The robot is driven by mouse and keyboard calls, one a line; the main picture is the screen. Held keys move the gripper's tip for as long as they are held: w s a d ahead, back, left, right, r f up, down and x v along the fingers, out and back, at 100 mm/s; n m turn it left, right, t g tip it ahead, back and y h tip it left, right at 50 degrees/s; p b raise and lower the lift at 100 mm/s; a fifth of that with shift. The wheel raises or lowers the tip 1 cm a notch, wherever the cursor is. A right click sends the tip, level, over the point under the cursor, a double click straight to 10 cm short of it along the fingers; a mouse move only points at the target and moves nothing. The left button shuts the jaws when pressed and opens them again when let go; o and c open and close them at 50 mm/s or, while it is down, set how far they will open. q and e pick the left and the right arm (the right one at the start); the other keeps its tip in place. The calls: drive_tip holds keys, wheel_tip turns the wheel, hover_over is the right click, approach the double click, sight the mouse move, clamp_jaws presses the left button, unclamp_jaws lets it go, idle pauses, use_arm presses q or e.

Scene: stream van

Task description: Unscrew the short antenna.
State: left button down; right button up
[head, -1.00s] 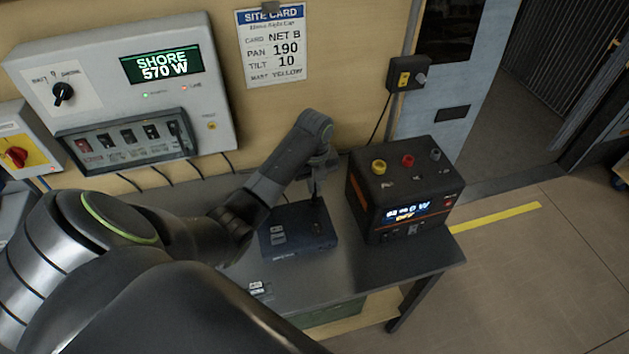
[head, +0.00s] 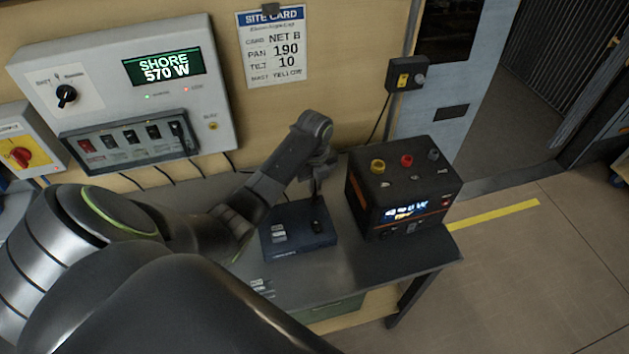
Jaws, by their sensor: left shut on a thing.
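A dark blue box (head: 283,240) with small pale labels lies on the grey bench top. A thin dark upright piece, which I take to be the short antenna (head: 317,208), stands at its right side. My left gripper (head: 316,186) points down from above at this piece, over the box's back right part. It is shut on the antenna's upper part. The fingertips are small and dark, so the exact contact is hard to see. I cannot tell how far the antenna's foot is in its socket. My right gripper is not in view.
A black power unit (head: 404,195) with coloured knobs stands close to the right of the box. A grey shore-power panel (head: 200,80) and a site card (head: 272,50) are on the wall behind. Small pale-labelled items (head: 262,286) lie at the bench's front.

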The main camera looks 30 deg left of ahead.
use_arm(q)
drive_tip(key=shift+r+n+p, duration=0.1)
drive_tip(key=shift+n+p, duration=1.2)
drive_tip(key=shift+n, duration=0.2)
drive_tip(key=shift+n+p, duration=0.75)
drive_tip(key=shift+n, duration=0.15)
drive_tip(key=shift+n+p, duration=0.85)
drive_tip(key=shift+n, duration=0.25)
drive_tip(key=shift+n+p, duration=1)
drive_tip(key=shift+n, duration=1.1)
